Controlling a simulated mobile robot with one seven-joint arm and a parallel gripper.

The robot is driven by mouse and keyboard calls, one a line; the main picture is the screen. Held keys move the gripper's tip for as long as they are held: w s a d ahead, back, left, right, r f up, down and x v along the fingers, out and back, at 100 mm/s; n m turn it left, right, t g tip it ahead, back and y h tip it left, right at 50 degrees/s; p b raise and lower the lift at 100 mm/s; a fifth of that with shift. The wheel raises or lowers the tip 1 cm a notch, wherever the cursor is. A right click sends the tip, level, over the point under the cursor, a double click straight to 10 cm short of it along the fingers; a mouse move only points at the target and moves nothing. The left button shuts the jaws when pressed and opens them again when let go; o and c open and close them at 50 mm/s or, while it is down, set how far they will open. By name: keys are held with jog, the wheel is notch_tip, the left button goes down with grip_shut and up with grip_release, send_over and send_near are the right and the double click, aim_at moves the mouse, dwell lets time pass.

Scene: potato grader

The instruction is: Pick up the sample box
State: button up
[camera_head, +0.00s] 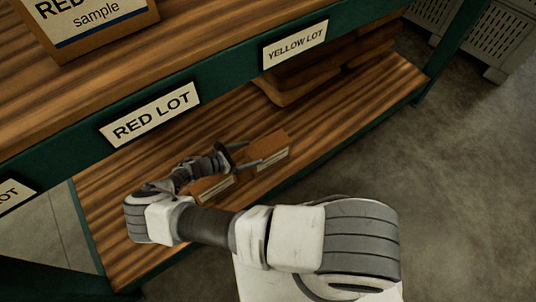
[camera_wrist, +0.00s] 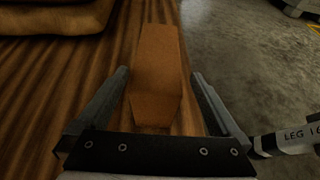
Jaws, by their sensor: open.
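A small brown box (camera_head: 267,145) with a pale label lies on the lower wooden shelf, near its front edge; its label is too small to read. My gripper (camera_head: 244,156) is at its near end. In the wrist view the brown box (camera_wrist: 155,75) stands between my open fingers (camera_wrist: 160,74), with a gap on each side. A second labelled brown box (camera_head: 214,188) sits to the left on the same shelf, partly hidden by my arm. A larger box (camera_head: 110,32) marked "sample" stands on the upper shelf, cut off by the picture's top.
The green upper shelf edge (camera_head: 225,80) carries RED LOT (camera_head: 150,115) and YELLOW LOT (camera_head: 295,46) signs and runs above my gripper. Stacked brown sacks or trays (camera_head: 320,75) lie at the back right of the lower shelf (camera_head: 370,95). Bare floor lies to the right.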

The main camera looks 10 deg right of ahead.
aim_at(265, 146)
jog(key=x, duration=0.2)
jog(key=b+x, duration=0.1)
jog(key=x, duration=0.1)
jog(key=b+x, duration=0.1)
jog(key=x, duration=0.1)
jog(key=shift+w+d+r, duration=0.25)
jog(key=shift+d, duration=0.05)
grip_shut()
jog(key=shift+r, duration=0.1)
